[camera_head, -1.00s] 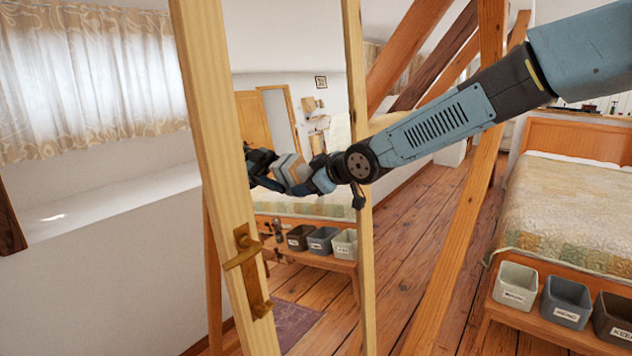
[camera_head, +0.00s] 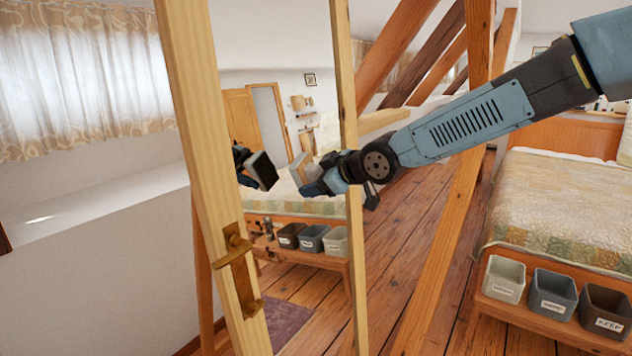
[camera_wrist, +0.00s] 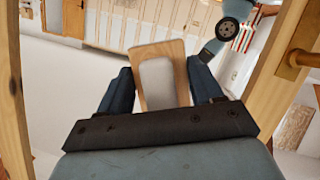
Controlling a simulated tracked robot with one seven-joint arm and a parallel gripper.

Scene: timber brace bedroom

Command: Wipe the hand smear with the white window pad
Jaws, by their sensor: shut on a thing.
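My gripper (camera_head: 316,176) is shut on the window pad (camera_head: 301,168), held in front of the mirrored door (camera_head: 200,140). In the wrist view the pad (camera_wrist: 157,84) is a tan wooden block with a whitish face, between my two dark fingers (camera_wrist: 161,88). A gap shows between the pad and its dark reflection (camera_head: 258,168), so the pad appears off the glass. The wrist view also shows my arm's reflection. I cannot make out the hand smear on the glass.
The door's wooden frame has a brass handle (camera_head: 236,246). Slanted timber braces (camera_head: 452,220) stand behind my arm. At right are a bed (camera_head: 565,205) and labelled bins (camera_head: 553,295) on a low bench. A curtained window (camera_head: 80,75) is at left.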

